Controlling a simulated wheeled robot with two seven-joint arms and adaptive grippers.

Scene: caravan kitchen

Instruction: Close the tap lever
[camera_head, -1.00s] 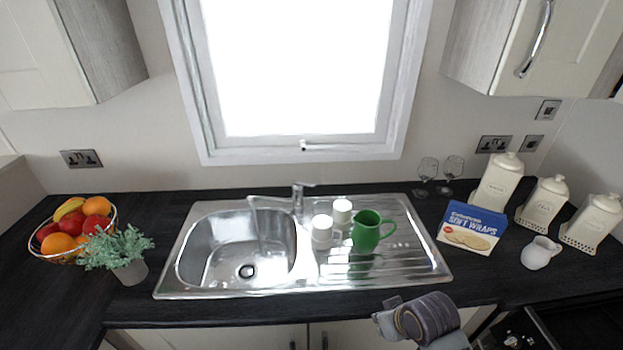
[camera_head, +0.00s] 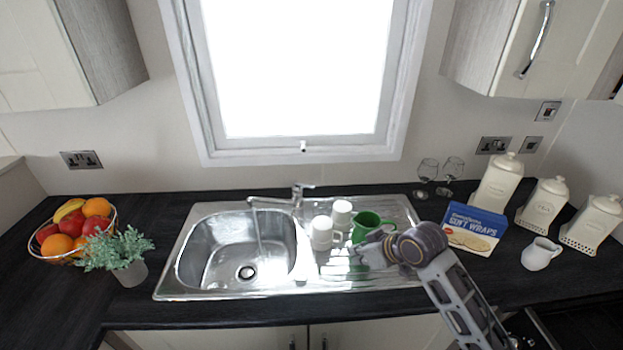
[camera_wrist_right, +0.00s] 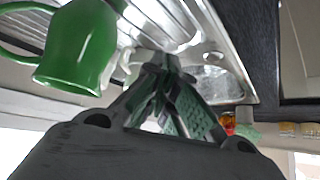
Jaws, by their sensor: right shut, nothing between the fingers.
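The chrome tap (camera_head: 297,198) stands at the back edge of the sink, with its spout reaching left over the basin. Its lever (camera_head: 306,186) sticks out to the right at the top. A pale stream, seemingly water, falls from the spout into the basin (camera_head: 205,250). My right gripper (camera_head: 362,255) is over the drainer, in front of the green jug and to the right of and nearer than the tap, not touching the lever. Its fingers (camera_wrist_right: 160,68) are closed and empty in the right wrist view. My left gripper is out of view.
Two white mugs (camera_head: 322,236) (camera_head: 342,212) stand between basin and drainer. The green jug (camera_head: 368,222) is partly hidden by my right gripper and also shows in the wrist view (camera_wrist_right: 78,45). A wraps box (camera_head: 470,230) and two glasses (camera_head: 428,170) (camera_head: 453,168) are to the right.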

